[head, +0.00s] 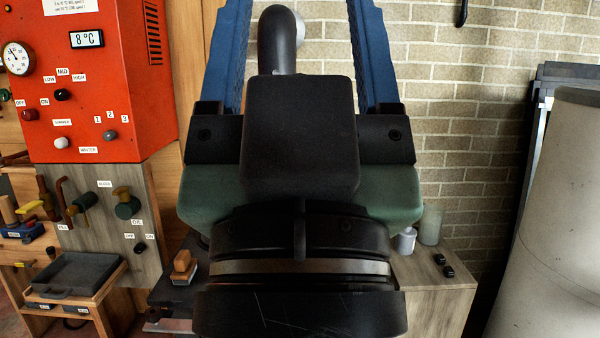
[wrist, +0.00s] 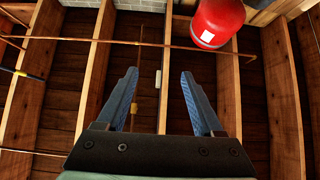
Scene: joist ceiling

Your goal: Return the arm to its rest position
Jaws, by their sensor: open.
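My gripper (wrist: 164,78) is open and empty. Its two blue fingers stand wide apart and point up toward the joist ceiling (wrist: 150,50) in the wrist view. In the head view my gripper (head: 298,50) fills the middle of the picture, with the black and green wrist below it. The fingertips run out of the top of the head view. Nothing touches the fingers in either view. My arm hides much of the bench behind it.
A red control box (head: 95,85) with knobs is at the left. A brick wall (head: 460,110) stands behind. A large pale cylinder (head: 555,220) is at the right. A small cabinet (head: 435,285) is at lower right. Copper pipes (wrist: 75,39) and a red vessel (wrist: 217,20) are overhead.

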